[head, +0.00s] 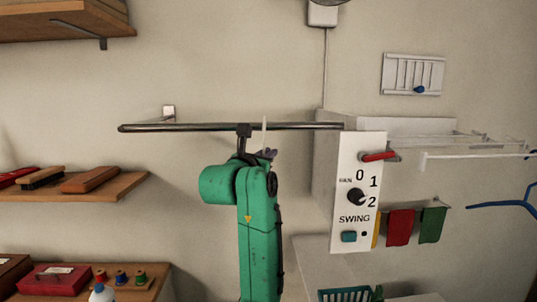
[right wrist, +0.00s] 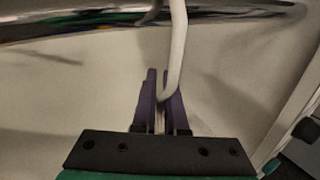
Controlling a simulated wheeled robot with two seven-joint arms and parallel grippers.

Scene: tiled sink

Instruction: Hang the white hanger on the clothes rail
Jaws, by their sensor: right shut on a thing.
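The clothes rail (head: 200,128) is a dark metal bar running across the middle of the head view, fixed to the wall by a bracket. My right gripper (head: 266,154) is at the rail, right of its middle. In the right wrist view its purple fingers (right wrist: 160,100) are shut on the white hanger (right wrist: 178,55). The hanger shows as a thin white strip (head: 264,132) crossing the rail in the head view. The shiny rail (right wrist: 225,15) passes the hanger's upper part in the wrist view. Whether the hook rests on the rail, I cannot tell. My left gripper is not in view.
A white control panel (head: 357,200) with a knob and red lever stands just right of my arm, by the rail's right end. White drying bars (head: 470,157) and a blue hanger (head: 505,204) are further right. Wooden shelves (head: 110,188) with brushes are at left.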

